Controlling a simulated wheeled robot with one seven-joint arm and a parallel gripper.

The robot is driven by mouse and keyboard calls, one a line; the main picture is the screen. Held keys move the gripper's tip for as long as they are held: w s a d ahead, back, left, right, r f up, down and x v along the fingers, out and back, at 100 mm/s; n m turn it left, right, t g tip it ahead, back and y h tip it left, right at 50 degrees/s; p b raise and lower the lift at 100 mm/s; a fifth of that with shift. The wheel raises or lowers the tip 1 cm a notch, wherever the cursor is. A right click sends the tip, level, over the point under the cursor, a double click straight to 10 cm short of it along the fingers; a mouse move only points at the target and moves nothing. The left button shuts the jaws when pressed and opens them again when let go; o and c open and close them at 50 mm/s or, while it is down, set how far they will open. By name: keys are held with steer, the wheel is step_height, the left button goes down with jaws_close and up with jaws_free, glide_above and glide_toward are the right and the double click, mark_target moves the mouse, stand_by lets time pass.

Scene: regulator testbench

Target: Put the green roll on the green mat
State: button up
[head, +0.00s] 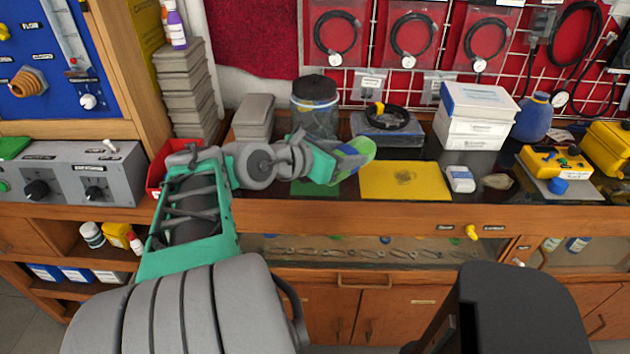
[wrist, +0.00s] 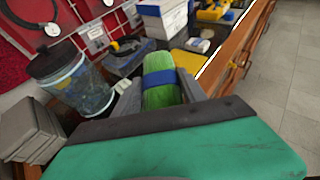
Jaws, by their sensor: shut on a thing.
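The green roll (head: 357,153) is held in my gripper (head: 340,160) above the bench, tilted in the head view. In the wrist view the green roll (wrist: 160,97) has a blue band around it and sits between the two fingers of my gripper (wrist: 161,84). The green mat (head: 302,188) lies on the dark bench top near its front edge, below and a little left of the roll in the picture. My arm hides part of the mat. The roll is apart from the mat; its exact height is hard to tell.
A yellow mat (head: 405,181) lies right of the green mat. A clear jar with a dark lid (head: 315,105) stands behind my gripper, near a black cable coil (head: 385,117). White boxes (head: 475,115) and a small meter (head: 460,179) are farther right. A red bin (head: 160,170) stands left.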

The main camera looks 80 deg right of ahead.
steer(key=w+d+f+b, duration=0.1)
steer(key=w+d+f, duration=0.3)
steer(key=d, duration=0.1)
steer(key=w+d+f, duration=0.5)
steer(key=shift+f+b, duration=0.25)
steer(key=shift+b, duration=0.15)
steer(key=shift+w+d+f+b, duration=0.15)
steer(key=shift+f+b, duration=0.15)
steer(key=shift+f, duration=1.4)
steer(key=shift+f, duration=0.15)
steer(key=o, duration=1.5)
